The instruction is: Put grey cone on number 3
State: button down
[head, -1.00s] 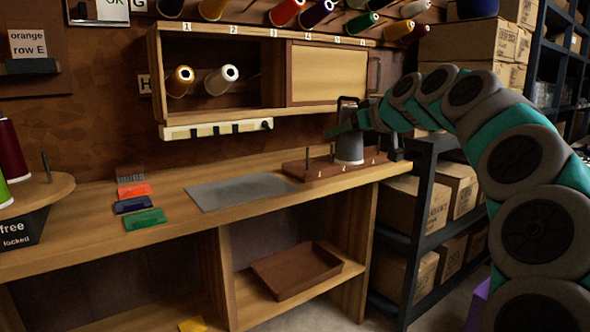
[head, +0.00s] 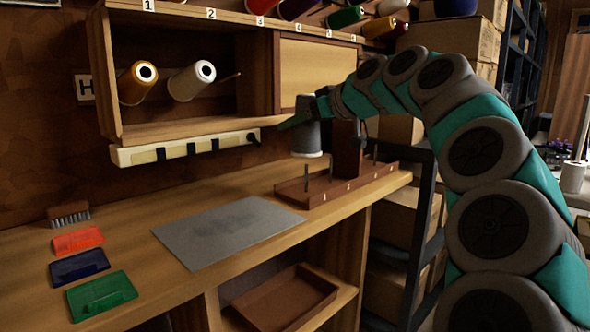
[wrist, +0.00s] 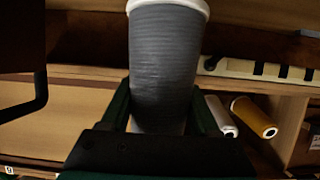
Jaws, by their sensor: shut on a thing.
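The grey cone (head: 306,140), with a pale base rim, is held roughly upright above the brown peg rack (head: 318,196) on the bench. A peg shows just under it. My gripper (head: 303,120) is shut on the cone; in the wrist view, its two dark green fingers flank the cone (wrist: 165,60). The number 3 label (head: 260,20) is on the top edge of the wall cabinet (head: 190,135). An orange cone (head: 133,88) and a white cone (head: 187,83) sit on pegs inside its open left part. An empty peg (head: 230,77) is right of the white cone.
A wooden sliding panel (head: 317,70) covers the cabinet's right part. A power strip (head: 185,148) runs along its bottom edge. A dark brown post (head: 347,150) stands behind the rack. A grey mat (head: 228,232) lies flat on the bench. Boxes fill shelves at right.

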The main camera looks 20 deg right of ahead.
jog(key=shift+f+b, duration=0.35)
jog(key=shift+f, duration=3.9)
jog(key=shift+f, duration=0.15)
jog(key=shift+c, duration=0.6)
grip_release()
